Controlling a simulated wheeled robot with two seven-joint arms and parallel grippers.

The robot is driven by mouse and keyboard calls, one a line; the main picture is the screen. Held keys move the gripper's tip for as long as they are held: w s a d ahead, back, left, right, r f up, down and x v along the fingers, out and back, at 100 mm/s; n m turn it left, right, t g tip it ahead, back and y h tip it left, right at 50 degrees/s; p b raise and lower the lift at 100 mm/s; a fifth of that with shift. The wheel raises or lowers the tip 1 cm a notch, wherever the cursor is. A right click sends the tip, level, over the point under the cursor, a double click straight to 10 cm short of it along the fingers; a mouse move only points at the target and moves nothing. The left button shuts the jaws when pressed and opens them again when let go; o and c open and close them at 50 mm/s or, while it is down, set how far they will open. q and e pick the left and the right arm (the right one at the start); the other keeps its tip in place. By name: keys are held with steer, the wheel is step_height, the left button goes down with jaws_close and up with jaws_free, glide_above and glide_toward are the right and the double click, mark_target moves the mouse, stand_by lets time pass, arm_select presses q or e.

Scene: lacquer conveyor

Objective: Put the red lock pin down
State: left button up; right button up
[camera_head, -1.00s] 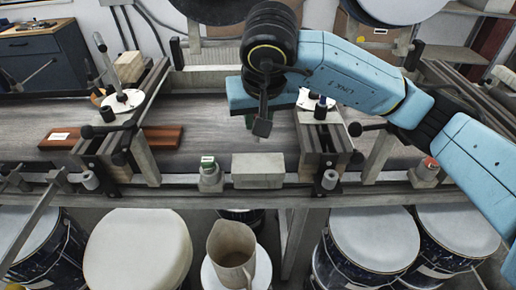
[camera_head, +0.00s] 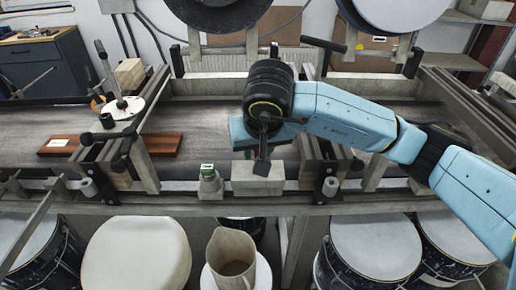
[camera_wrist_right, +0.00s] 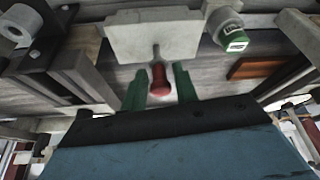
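The red lock pin (camera_wrist_right: 159,82) shows in the right wrist view, between the two green fingers of my right gripper (camera_wrist_right: 160,88). Its thin grey end points toward a pale grey block (camera_wrist_right: 155,36). A narrow gap shows on each side of the pin, so the fingers look open around it. I cannot tell whether the pin rests on anything. In the head view my right gripper (camera_head: 262,160) points down at the front rail, in front of or over the grey block (camera_head: 258,182). The pin is not visible there. My left gripper is not in view.
A small jar with a green label (camera_head: 209,184) stands just left of the block. A brown board (camera_head: 160,145) lies on the belt (camera_head: 200,125) at the left. Clamp posts flank the belt. A jug (camera_head: 231,258) and several drums stand below the rail.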

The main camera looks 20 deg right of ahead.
steer(key=shift+o, duration=1.1)
steer(key=shift+r, duration=0.1)
steer(key=shift+r+p, duration=0.3)
steer(key=v, duration=1.1)
steer(key=shift+s+r, duration=0.15)
steer(key=shift+r, duration=0.15)
